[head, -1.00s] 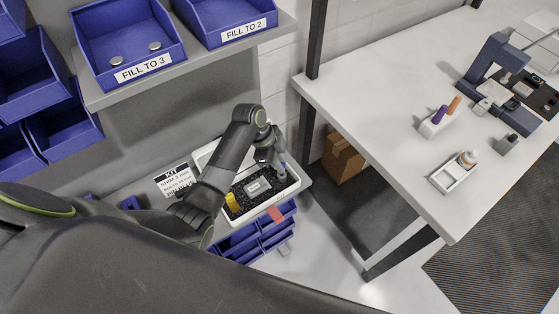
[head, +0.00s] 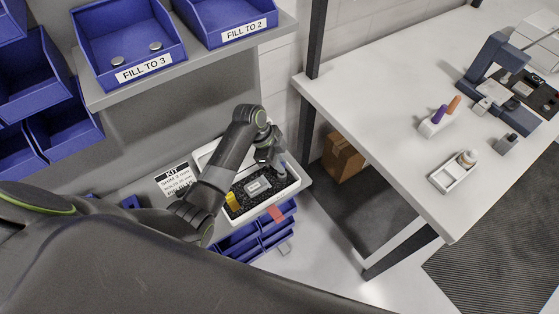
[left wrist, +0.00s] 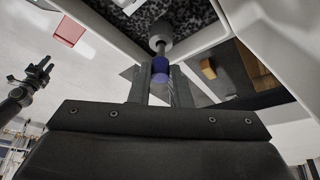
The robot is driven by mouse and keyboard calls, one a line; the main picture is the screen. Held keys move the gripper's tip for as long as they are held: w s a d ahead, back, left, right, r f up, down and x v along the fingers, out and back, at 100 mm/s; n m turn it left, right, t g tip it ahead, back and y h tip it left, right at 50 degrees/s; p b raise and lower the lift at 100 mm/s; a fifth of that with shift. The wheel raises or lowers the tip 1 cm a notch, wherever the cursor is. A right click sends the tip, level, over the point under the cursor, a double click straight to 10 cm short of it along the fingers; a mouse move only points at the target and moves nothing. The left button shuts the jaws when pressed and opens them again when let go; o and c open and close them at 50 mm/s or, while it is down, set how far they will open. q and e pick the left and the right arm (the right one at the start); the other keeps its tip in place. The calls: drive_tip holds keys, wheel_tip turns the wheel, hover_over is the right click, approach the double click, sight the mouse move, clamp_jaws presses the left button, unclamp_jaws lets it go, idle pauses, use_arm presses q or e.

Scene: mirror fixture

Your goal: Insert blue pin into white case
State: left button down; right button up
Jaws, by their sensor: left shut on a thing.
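The white case (head: 296,187) stands below the shelf in the head view, with dark speckled foam (head: 246,204) inside. My left gripper (head: 275,163) is over its far right part. In the left wrist view, the left gripper (left wrist: 161,88) is shut on the blue pin (left wrist: 160,66). A metal shaft and a grey cylindrical end (left wrist: 159,32) extend from the blue part toward the foam. Whether that end touches or enters the foam cannot be told. A dark jointed arm at the left of the wrist view appears to end in my right gripper (left wrist: 42,75); its jaws are unclear.
A grey block (head: 258,186) and a yellow piece (head: 232,202) lie in the case. A kit label (head: 174,180) stands left of it; blue bins (head: 262,238) are in front. A white table (head: 385,120) stands to the right, with a cardboard box (head: 342,158) beneath it.

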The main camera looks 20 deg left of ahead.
use_arm(q)
drive_tip(key=shift+f, duration=0.8)
idle(0.4)
drive_tip(key=shift+f+b, duration=0.5)
drive_tip(key=shift+f, duration=0.1)
idle(0.4)
drive_tip(key=c, duration=0.9)
unclamp_jaws()
drive_tip(key=shift+r, duration=0.1)
wheel_tip(320, 180, up, 6)
drive_tip(key=p, duration=0.6)
drive_tip(key=shift+p, duration=0.3)
